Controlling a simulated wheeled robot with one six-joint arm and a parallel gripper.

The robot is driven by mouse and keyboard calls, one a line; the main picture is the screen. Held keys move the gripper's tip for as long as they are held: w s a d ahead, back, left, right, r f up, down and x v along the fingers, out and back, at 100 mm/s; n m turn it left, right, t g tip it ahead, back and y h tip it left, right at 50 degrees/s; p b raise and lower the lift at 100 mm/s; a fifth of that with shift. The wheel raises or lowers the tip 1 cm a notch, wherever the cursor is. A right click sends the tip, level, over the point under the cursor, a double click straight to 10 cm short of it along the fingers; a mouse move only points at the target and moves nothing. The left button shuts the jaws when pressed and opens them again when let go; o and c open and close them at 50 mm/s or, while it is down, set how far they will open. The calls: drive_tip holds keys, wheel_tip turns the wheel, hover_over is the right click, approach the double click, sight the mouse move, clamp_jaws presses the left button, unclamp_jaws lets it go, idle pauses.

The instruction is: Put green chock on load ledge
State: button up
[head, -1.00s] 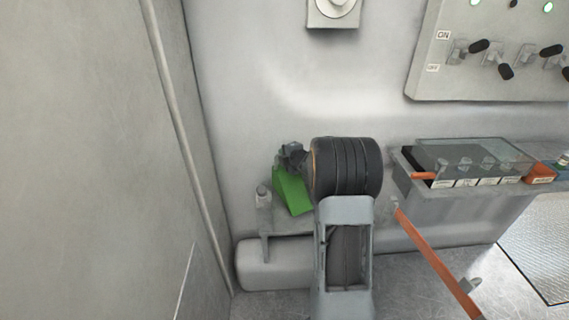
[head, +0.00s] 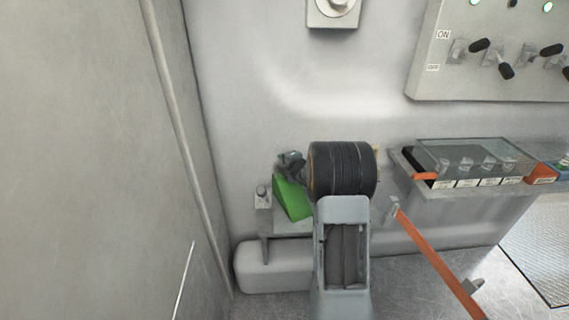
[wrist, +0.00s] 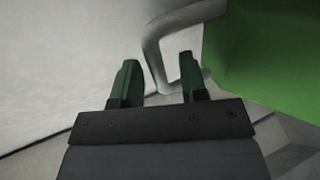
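The green chock (head: 291,198) is a wedge with a sloped face in the head view, at the grey load ledge (head: 288,227) by the wall. It appears to rest on the ledge, but I cannot see its underside. In the wrist view the chock (wrist: 270,55) fills the upper right, and a grey loop handle (wrist: 156,62) joins its left side. My gripper (head: 291,160) is just above the chock in the head view. In the wrist view my gripper (wrist: 158,72) has its two dark green fingers apart, with the handle's bar between them and gaps beside it.
A post with a bolt (head: 263,195) stands at the ledge's left end. A rounded grey box (head: 270,268) lies below. An orange bar (head: 435,258) slopes down on the right. A tray (head: 465,188) of labelled items and a switch panel (head: 500,50) are further right.

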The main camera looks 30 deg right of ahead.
drive_tip(key=p+v, duration=0.1)
drive_tip(key=v, duration=1.1)
drive_tip(key=s+a+r+m+g, duration=0.1)
drive_tip(key=s+a+m+g, duration=1)
drive_tip(key=s+a+m, duration=0.7)
drive_tip(key=s+a, duration=0.2)
drive_tip(key=a, duration=0.1)
drive_tip(key=shift+a+r, duration=0.15)
drive_tip(key=shift+r, duration=0.05)
drive_tip(key=shift+r, duration=0.1)
wheel_tip(320, 180, up, 19)
drive_tip(key=p, duration=1.8)
drive_tip(key=shift+s+a+t, duration=0.15)
drive_tip(key=shift+a+t, duration=0.15)
